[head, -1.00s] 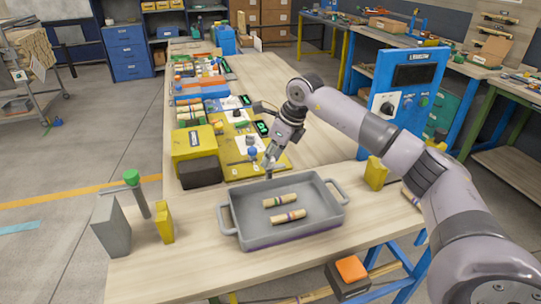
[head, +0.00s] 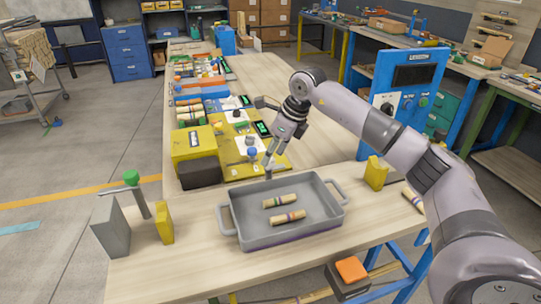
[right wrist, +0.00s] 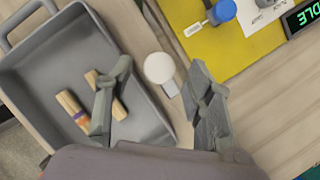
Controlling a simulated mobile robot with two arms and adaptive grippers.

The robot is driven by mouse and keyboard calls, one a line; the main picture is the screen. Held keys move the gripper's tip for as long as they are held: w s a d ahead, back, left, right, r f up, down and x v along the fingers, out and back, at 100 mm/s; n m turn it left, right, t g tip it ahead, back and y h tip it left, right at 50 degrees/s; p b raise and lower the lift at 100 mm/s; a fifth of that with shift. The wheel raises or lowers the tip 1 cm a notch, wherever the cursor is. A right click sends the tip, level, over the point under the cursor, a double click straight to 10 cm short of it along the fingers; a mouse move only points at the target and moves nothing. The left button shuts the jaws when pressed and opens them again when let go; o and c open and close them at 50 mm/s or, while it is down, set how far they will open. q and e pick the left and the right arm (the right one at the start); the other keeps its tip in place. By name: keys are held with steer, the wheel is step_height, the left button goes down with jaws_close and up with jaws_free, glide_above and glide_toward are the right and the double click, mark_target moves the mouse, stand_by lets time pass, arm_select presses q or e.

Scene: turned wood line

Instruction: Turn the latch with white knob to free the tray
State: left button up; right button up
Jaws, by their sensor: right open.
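The white knob (right wrist: 159,67) sits on a small grey latch plate (right wrist: 172,89) beside the tray's long side in the right wrist view. The grey tray (head: 236,208) lies on the wooden table and holds two striped wooden sticks (head: 281,201). My right gripper (head: 270,168) is over the tray's far edge. In the right wrist view its fingers (right wrist: 161,76) are open, one on each side of the knob in the picture. I cannot tell whether they touch it. My left gripper is not in view.
Yellow blocks (head: 164,222) (head: 375,173) stand left and right of the tray. A rod with a green ball (head: 132,177) rises by a grey block (head: 110,227). Behind are a yellow board with a blue knob (head: 252,152) and a blue panel (head: 411,85).

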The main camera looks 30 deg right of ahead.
steer(key=v, duration=1)
steer(key=shift+r, duration=0.2)
steer(key=shift+s, duration=0.1)
